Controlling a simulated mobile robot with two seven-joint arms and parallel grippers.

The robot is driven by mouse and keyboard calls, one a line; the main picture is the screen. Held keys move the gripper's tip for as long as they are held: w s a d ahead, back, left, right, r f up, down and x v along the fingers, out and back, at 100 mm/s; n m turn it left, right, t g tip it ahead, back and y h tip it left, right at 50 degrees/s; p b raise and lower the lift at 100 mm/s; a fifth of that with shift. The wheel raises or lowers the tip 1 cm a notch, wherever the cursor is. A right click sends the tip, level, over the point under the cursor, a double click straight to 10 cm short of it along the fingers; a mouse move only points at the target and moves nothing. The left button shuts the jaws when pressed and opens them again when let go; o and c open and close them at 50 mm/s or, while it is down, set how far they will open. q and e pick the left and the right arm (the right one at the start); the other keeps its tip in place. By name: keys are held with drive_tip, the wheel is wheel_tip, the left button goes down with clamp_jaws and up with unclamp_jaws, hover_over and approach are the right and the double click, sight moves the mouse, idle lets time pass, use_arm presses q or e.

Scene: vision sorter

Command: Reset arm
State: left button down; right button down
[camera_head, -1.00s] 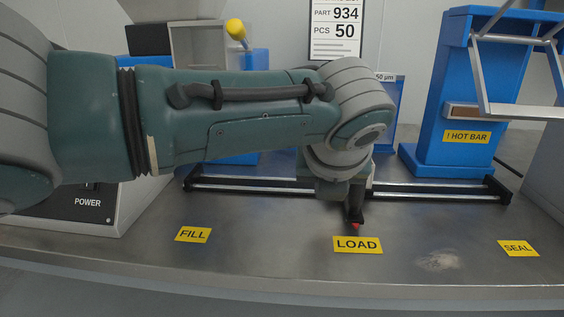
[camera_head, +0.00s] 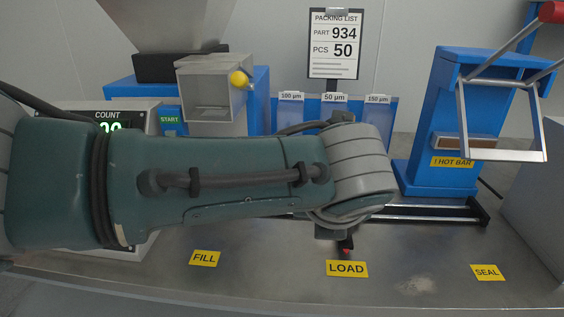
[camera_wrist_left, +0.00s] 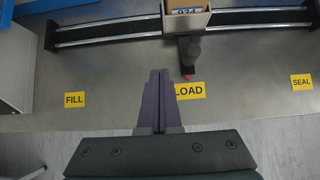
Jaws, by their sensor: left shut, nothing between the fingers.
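My left arm (camera_head: 230,180) stretches across the head view from the left, with its wrist over the middle of the bench. My left gripper (camera_wrist_left: 158,98) shows in the left wrist view with its purple fingers shut together and nothing between them. It is over the bench, left of the LOAD label (camera_wrist_left: 190,90) in that view. In the head view the wrist hides the fingers. My right gripper is in neither view.
A rail (camera_wrist_left: 110,36) carries a holder (camera_wrist_left: 187,20) with a box in it and a red-tipped handle (camera_wrist_left: 188,55). FILL (camera_head: 204,258) and SEAL (camera_head: 487,272) labels mark the bench. The blue hot-bar press (camera_head: 435,110) stands right. The bench front is clear.

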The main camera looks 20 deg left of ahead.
use_arm(q)
drive_tip(key=shift+s+r, duration=0.15)
idle(0.3)
drive_tip(key=s+d+r+n+g+h+p, duration=0.25)
drive_tip(key=s+n+p, duration=0.2)
drive_tip(key=s, duration=0.25)
drive_tip(key=s+d+r+n+g+h+p, duration=0.1)
drive_tip(key=s+d+r+n+p, duration=0.15)
drive_tip(key=s+n, duration=0.35)
drive_tip(key=s+a+r+n+y+p, duration=0.1)
drive_tip(key=s+a+r+n+p, duration=0.45)
drive_tip(key=s+a+n, duration=0.35)
drive_tip(key=s+a+r+n+p, duration=0.5)
drive_tip(key=s+a+r+n, duration=0.2)
drive_tip(key=n, duration=0.4)
wheel_tip(320, 180, up, 38)
drive_tip(key=p, duration=3.7)
drive_tip(key=shift+s+a+n+g, duration=0.15)
drive_tip(key=shift+s+n+g, duration=0.05)
drive_tip(key=shift+n+g, duration=0.15)
